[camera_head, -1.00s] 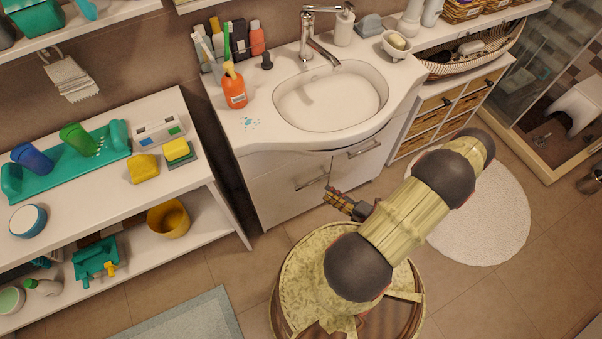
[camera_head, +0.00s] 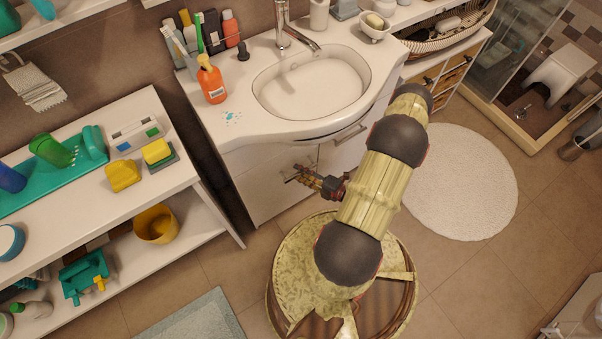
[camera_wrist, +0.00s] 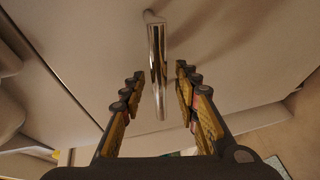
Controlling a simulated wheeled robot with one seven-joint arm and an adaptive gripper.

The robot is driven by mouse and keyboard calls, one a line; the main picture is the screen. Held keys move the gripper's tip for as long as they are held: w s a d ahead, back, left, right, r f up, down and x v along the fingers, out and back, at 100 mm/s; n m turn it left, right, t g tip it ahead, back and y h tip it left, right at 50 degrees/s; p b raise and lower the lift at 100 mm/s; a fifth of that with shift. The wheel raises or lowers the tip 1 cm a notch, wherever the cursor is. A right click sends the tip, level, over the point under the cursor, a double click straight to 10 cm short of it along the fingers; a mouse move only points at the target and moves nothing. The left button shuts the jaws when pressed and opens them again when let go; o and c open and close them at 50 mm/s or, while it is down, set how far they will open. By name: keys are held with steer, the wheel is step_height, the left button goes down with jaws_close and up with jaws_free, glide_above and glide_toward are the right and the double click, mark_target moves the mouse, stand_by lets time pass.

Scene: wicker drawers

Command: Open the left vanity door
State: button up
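The white vanity stands under the sink, and its left door (camera_head: 262,185) looks shut in the head view. The door's chrome bar handle (camera_wrist: 157,70) shows in the wrist view, running up and down the picture between my two fingers. My gripper (camera_head: 304,176) is at the left door in the head view, and its fingers hide part of the handle. In the wrist view my gripper (camera_wrist: 160,90) is open, with a finger on each side of the handle and a gap on both sides. The right door's handle (camera_head: 350,133) is free.
A white shelf unit (camera_head: 205,182) with bottles and sponges stands left of the vanity. An orange soap bottle (camera_head: 211,82) stands on the counter by the sink (camera_head: 312,85). A round white rug (camera_head: 465,185) lies on the floor at the right.

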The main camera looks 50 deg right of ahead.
steer(key=shift+c, duration=0.9)
jaws_close()
